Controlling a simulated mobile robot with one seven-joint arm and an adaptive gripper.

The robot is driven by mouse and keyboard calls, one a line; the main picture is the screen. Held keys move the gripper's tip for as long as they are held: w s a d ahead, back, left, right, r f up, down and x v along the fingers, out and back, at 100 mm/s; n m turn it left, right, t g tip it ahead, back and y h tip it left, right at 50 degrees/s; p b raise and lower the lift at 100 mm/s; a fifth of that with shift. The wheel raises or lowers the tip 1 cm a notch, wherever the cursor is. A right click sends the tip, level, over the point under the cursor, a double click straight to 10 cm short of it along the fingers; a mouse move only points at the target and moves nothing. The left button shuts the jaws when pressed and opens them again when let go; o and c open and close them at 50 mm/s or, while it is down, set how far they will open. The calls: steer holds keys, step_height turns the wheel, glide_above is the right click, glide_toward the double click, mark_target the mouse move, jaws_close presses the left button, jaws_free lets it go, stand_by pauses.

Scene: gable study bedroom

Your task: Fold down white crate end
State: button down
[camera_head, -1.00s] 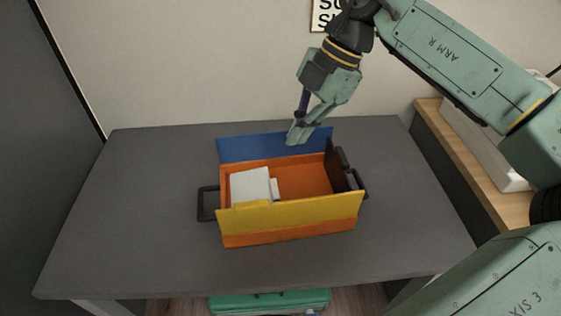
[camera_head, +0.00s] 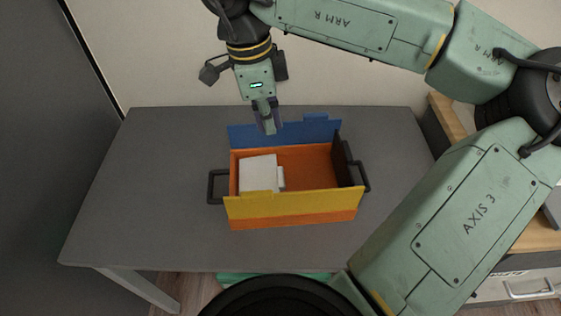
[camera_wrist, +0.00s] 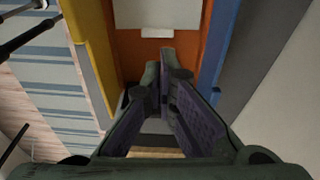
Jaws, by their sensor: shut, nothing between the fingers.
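The crate has an orange body (camera_head: 310,160), a yellow front panel (camera_head: 310,203), a blue back panel (camera_head: 315,133) and a dark right end (camera_head: 349,172). Its white end (camera_head: 258,172) lies folded inward over the floor at the left, with its tab (camera_head: 281,178) pointing right. The yellow panel hides its near edge. The white end also shows at the top of the wrist view (camera_wrist: 155,12). The yellow and blue panels stand up. My gripper (camera_head: 268,129) is shut and empty, above the crate and overlapping the blue panel in the head view.
Black handles stick out at the crate's left (camera_head: 213,187) and right (camera_head: 362,178) ends. The grey table (camera_head: 150,170) is clear around the crate. A wall (camera_head: 160,60) rises behind the table, and a wooden surface (camera_head: 520,242) stands at the right.

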mark_target(282, 174)
steer(key=f+p, duration=0.1)
steer(key=f, duration=0.3)
steer(key=d+f+p, duration=0.1)
steer(key=f, duration=0.4)
steer(key=d+f+p, duration=0.1)
steer(key=f, duration=0.3)
steer(key=shift+f, duration=0.25)
steer(key=f+b, duration=0.2)
steer(key=b, duration=0.1)
steer(key=shift+w+d+y, duration=0.1)
steer(key=shift+d+y, duration=0.15)
steer(key=shift+y, duration=0.15)
steer(key=shift+r, duration=0.15)
